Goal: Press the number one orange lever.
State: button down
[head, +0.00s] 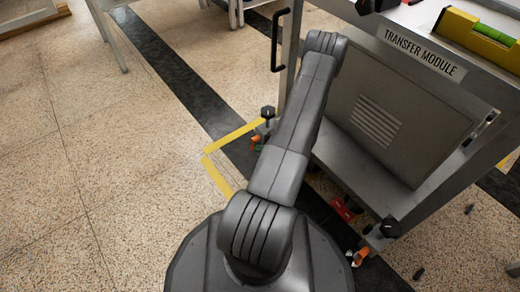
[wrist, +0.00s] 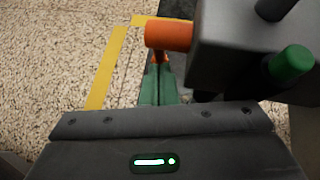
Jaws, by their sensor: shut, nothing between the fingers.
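An orange lever (wrist: 170,36) with a rounded end sticks out to the left of a dark block in the wrist view. My gripper (wrist: 158,66) has green fingers, shut together and empty, with their tips just below the lever; I cannot tell whether they touch it. A small orange patch shows at the fingertips. In the head view, one orange lever (head: 255,140) sits low at the module's left leg, and another orange part (head: 360,257) sits at its near foot. No number is readable on either. My arm hides most of the gripper in the head view.
A green knob (wrist: 291,63) is right of the lever. Yellow floor tape (head: 233,136) borders the module. Open speckled floor lies left.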

jog(key=shift+w+a+f+t+y, duration=0.3)
jog(key=shift+t+y, duration=0.15)
jog(key=shift+t, duration=0.1)
jog(key=shift+w+a+f+t+y, duration=0.15)
jog(key=shift+w+t+y, duration=0.15)
jog(key=shift+t+y, duration=0.2)
jog(key=shift+r+p, duration=0.3)
jog(key=shift+r, duration=0.5)
